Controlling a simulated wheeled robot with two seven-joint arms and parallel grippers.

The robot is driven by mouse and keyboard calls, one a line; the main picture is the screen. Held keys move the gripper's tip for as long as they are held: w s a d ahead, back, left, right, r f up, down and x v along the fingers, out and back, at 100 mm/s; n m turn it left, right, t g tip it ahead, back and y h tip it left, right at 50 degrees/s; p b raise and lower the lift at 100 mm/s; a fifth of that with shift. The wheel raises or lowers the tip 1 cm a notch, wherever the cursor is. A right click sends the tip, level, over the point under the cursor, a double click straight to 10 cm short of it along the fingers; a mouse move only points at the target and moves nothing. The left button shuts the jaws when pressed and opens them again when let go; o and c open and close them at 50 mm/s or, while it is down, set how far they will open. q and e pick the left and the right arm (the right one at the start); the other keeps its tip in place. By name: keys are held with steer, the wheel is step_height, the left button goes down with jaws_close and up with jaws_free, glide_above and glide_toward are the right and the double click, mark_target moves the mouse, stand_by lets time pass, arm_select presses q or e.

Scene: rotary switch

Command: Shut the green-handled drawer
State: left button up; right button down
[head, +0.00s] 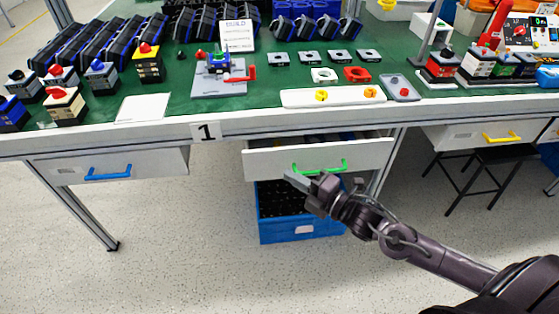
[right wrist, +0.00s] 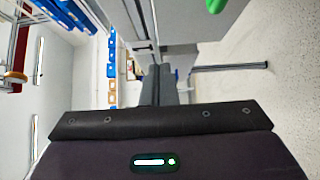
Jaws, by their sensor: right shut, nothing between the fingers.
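The drawer with the green handle (head: 320,167) has a white front (head: 265,164) and hangs under the workbench. It stands partly out, and its inside shows as a strip above the front. My right gripper (head: 292,178) is shut and empty, with its fingertips close to the left end of the handle and the lower part of the front. I cannot tell whether they touch it. In the right wrist view the closed fingers (right wrist: 160,82) point ahead, and a piece of the green handle (right wrist: 215,5) shows at the top edge. My left gripper is out of view.
A blue crate (head: 300,230) stands on the floor below the drawer. A blue-handled drawer (head: 107,172) is at the left and a yellow-handled drawer (head: 500,137) at the right. The green benchtop (head: 265,93) above is crowded. The floor in front is clear.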

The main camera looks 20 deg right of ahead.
steer(key=w, duration=0.3)
steer(key=w+a+b, duration=0.1)
steer(key=w, duration=0.2)
steer(key=shift+a, duration=0.15)
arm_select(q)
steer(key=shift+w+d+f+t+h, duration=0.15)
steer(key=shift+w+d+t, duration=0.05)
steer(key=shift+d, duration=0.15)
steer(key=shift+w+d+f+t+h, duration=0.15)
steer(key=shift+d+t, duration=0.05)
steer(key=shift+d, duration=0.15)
arm_select(e)
steer(key=shift+w, duration=0.55)
